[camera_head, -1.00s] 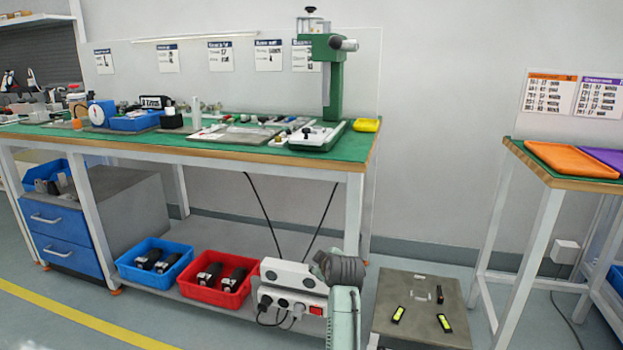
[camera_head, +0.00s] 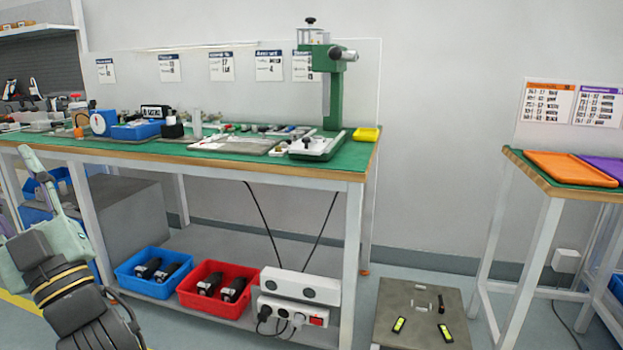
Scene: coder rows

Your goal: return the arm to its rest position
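My arm (camera_head: 62,235), pale grey-green, shows at the left edge, in front of the workbench's left end. It runs down to a black wrist with gold-coloured rings. Below it, my gripper (camera_head: 103,328) is black and partly in view at the lower left, cut off by the bottom edge. Its fingertips do not show clearly, so I cannot tell whether it is open or shut. No held object shows. My arm hides part of the blue drawers and the floor behind it.
The workbench (camera_head: 270,168) carries trays and a green press (camera_head: 334,95). Blue (camera_head: 125,283) and red (camera_head: 185,297) bins and a white power strip (camera_head: 300,288) sit low beneath it. A grey platform (camera_head: 425,318) stands right. A second table (camera_head: 540,180) holds orange and purple trays.

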